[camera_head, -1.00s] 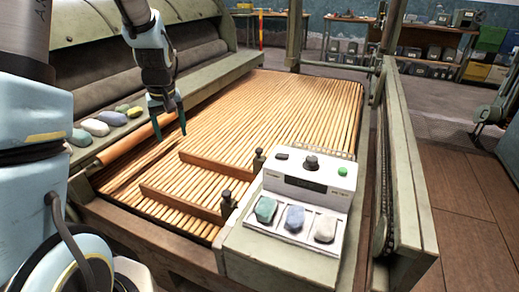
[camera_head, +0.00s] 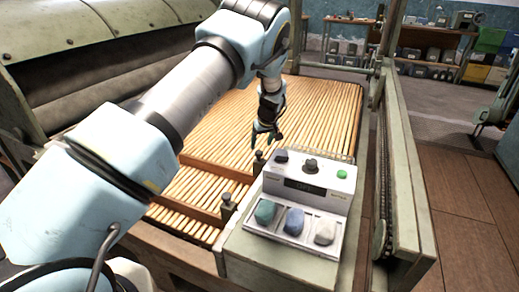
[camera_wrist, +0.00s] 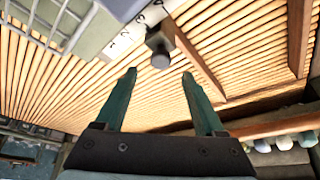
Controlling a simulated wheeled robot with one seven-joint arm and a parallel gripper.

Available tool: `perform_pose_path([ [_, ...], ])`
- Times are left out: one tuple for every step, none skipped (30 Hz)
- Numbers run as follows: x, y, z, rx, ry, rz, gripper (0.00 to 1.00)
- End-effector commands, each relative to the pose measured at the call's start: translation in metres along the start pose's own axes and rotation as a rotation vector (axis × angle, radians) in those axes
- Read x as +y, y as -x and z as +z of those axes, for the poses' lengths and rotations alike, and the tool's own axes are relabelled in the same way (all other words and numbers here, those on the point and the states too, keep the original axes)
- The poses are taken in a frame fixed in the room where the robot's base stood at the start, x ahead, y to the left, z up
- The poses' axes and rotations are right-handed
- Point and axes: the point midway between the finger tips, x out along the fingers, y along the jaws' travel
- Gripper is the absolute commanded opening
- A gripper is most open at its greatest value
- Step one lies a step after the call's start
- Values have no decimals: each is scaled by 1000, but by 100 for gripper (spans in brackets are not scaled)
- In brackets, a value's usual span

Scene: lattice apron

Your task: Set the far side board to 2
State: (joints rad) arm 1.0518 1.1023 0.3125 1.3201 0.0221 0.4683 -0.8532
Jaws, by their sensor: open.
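The far side board (camera_head: 221,172) is a brown wooden strip lying across the slats, partly hidden by my arm. A dark upright knob (camera_head: 258,159) stands at its right end. In the wrist view the far side board (camera_wrist: 200,62) runs down to the right from the knob (camera_wrist: 158,50). A pale strip with small marks (camera_wrist: 122,42) lies beside the knob; I cannot read the marks. My gripper (camera_head: 266,143) is open and empty, pointing down close behind the knob. In the wrist view the knob shows ahead of the gap between the fingertips (camera_wrist: 159,73), not between them.
The near side board (camera_head: 206,214) has its own knob (camera_head: 228,203). The control box (camera_head: 306,188), with a dark display, a green button and three coloured lumps in front, stands right of the knobs. A tall green side frame (camera_head: 405,170) bounds the right. Open slats (camera_head: 325,110) lie behind.

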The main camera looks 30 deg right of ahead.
Motion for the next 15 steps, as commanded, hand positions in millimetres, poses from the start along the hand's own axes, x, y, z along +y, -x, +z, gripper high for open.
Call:
perform_pose_path([
  [-1,-9,0,-1,0,-2,71],
  [-1,-14,0,-1,0,-2,71],
  [-1,-21,0,-2,0,-2,71],
  [-1,-26,0,-2,0,-2,71],
  [-1,-30,0,-2,0,-1,71],
  [-1,-36,0,-2,0,-2,71],
  [0,-39,0,-1,0,-1,71],
  [0,-42,0,-1,0,-1,71],
  [0,-45,0,-2,-1,-1,71],
  [0,-48,0,-1,-1,-1,71],
  [0,-49,0,-1,-1,0,71],
  [0,-51,0,-1,0,0,71],
  [0,-52,0,-1,0,0,71],
  [0,-53,0,-1,0,0,71],
  [0,-54,0,-1,0,0,71],
])
